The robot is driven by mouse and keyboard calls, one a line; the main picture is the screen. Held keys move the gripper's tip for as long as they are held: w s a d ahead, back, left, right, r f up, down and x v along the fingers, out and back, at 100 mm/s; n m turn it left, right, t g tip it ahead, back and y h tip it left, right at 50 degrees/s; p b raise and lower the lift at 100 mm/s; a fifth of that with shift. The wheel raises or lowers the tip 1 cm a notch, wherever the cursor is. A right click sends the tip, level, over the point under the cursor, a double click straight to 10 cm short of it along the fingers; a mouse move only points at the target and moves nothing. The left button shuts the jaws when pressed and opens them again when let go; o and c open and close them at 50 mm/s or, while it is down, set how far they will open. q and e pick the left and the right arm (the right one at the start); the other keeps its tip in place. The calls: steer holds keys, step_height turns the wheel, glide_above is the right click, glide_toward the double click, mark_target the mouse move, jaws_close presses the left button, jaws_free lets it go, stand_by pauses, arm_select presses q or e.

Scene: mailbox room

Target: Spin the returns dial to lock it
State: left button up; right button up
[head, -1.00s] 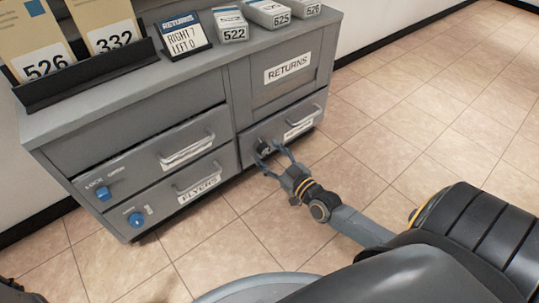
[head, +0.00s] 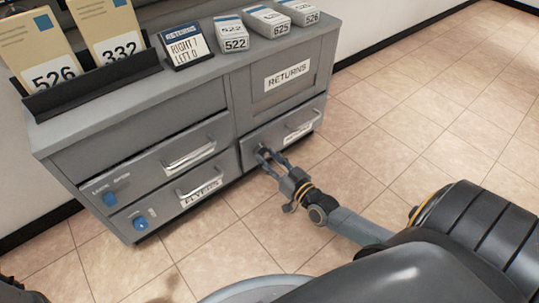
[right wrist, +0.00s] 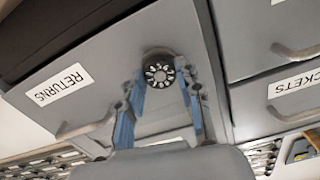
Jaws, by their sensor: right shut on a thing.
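The returns dial (right wrist: 159,68) is a round black knob with white marks around its face. It sits on the grey returns drawer (right wrist: 95,65), which appears upside down in the right wrist view and looks closed. My right gripper (head: 264,156) reaches the dial at the left part of the lower right drawer in the head view. Its blue fingers are shut on the dial, one on each side, as the right wrist view (right wrist: 162,82) shows. In the head view the fingers mostly hide the dial. Where its pointer stands is too small to read. My left gripper is not in view.
A card reading "RIGHT 7 LEFT 0" (head: 185,45) stands on the cabinet top (head: 120,102), beside envelopes in a black rack (head: 95,88) and several numbered boxes. Two left drawers have handles and blue knobs (head: 140,222). Tiled floor (head: 430,120) is clear to the right.

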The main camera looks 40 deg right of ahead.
steer(key=m+p, duration=0.1)
steer(key=m, duration=0.2)
steer(key=shift+m+p, duration=0.4)
steer(key=m+p, duration=0.1)
steer(key=m, duration=0.2)
steer(key=shift+m, duration=0.3)
steer(key=m, duration=0.3)
steer(key=shift+m+p, duration=0.3)
steer(key=shift+p, duration=0.1)
steer(key=m, duration=0.3)
steer(key=shift+m, duration=0.3)
steer(key=m, duration=0.4)
steer(key=shift+f+m, duration=0.1)
steer(key=shift+m, duration=0.2)
steer(key=m+b, duration=0.1)
steer(key=m, duration=0.2)
steer(key=shift+m, duration=0.3)
steer(key=m+b, duration=0.1)
steer(key=m, duration=0.3)
steer(key=shift+m+b, duration=0.95)
steer(key=shift+m, duration=1.15)
